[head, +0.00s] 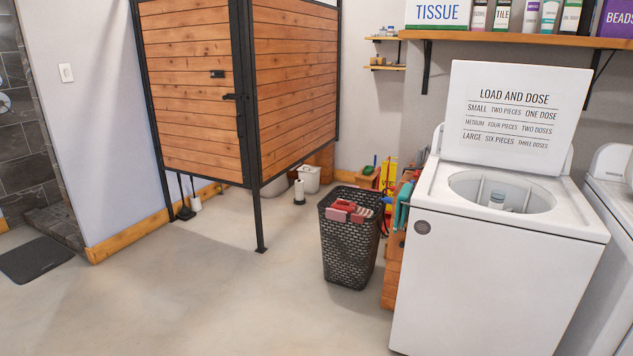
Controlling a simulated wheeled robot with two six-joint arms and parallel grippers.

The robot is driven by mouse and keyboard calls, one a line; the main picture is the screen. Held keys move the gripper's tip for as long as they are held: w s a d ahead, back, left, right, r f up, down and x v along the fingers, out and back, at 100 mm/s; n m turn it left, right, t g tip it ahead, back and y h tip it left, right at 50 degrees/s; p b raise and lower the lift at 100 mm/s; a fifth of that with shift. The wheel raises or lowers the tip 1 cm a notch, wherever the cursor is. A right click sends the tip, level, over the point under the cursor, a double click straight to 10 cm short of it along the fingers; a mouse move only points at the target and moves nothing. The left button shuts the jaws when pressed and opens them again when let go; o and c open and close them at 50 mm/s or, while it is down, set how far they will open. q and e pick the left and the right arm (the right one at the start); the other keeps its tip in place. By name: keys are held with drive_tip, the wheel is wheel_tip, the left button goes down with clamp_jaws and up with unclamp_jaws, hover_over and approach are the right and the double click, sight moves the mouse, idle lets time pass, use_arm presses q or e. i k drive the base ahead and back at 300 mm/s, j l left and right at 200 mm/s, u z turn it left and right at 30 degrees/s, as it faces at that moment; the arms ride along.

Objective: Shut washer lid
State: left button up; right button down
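A white top-loading washer (488,268) stands at the right of the head view. Its lid (515,118) is raised upright at the back and leans slightly, with black "LOAD AND DOSE" printing on its inner face. The round tub opening (502,192) below it is uncovered, and a pale agitator shows inside. Neither of my grippers is in view.
A dark woven basket (347,262) with red items on top stands left of the washer, beside wooden crates. A shelf (530,39) with boxes and bottles hangs above the lid. Another white machine (612,200) is close on the right. Open concrete floor (200,300) lies to the left.

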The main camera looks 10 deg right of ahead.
sight(514, 117)
drive_tip(key=i+j, duration=0.1)
drive_tip(key=i, duration=2.25)
drive_tip(key=l+z, duration=0.05)
drive_tip(key=l, duration=0.05)
